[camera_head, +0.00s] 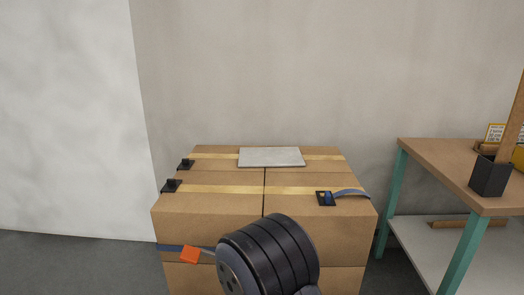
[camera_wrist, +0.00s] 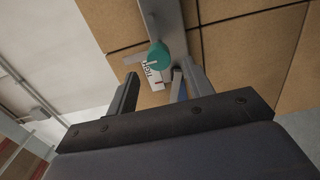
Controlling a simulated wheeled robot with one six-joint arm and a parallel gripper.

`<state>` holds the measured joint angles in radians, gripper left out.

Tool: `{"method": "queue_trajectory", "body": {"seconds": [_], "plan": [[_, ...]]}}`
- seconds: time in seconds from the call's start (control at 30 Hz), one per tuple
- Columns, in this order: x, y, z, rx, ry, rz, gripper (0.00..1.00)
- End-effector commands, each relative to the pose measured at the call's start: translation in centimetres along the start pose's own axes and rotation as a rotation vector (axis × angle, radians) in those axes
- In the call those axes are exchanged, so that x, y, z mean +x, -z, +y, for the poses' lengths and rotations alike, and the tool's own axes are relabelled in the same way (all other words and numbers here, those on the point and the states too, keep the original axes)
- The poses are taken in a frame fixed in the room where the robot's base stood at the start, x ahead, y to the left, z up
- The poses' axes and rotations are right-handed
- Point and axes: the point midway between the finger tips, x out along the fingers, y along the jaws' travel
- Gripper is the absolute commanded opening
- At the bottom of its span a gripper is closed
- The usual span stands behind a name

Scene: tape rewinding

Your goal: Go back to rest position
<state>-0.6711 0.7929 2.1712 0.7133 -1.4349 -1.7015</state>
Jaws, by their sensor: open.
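My gripper (camera_wrist: 160,84) shows in the wrist view with its two dark fingers spread apart and nothing clearly held between them. Beyond the fingers are a teal rounded piece (camera_wrist: 159,55) and a white label with dark lettering (camera_wrist: 150,74), against a brown cardboard face. A grey band (camera_wrist: 163,20) runs up from the teal piece. I cannot tell how far the fingertips are from these. In the head view, my black arm link covers the front middle of the cardboard boxes (camera_head: 220,205), and my gripper is hidden there.
A grey flat plate (camera_head: 272,157) lies on the boxes. Black clips (camera_head: 172,186), a dark buckle with a grey strap (camera_head: 326,198) and an orange tag (camera_head: 190,255) are around them. A workbench (camera_head: 440,165) with a black holder (camera_head: 489,177) stands right. Floor at left is clear.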

Motion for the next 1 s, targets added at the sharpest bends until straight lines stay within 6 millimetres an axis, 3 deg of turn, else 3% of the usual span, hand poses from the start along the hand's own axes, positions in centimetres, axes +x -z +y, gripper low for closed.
{"method": "queue_trajectory", "body": {"seconds": [0.2, 0.47, 1.0], "plan": [[-3.9, 0.1, 0.1, -0.003, 0.002, 0.006, 0.49], [-7.0, 0.1, 0.0, -0.003, 0.001, 0.005, 0.49], [1.9, -0.1, -0.1, 0.004, -0.003, -0.005, 0.49]]}}
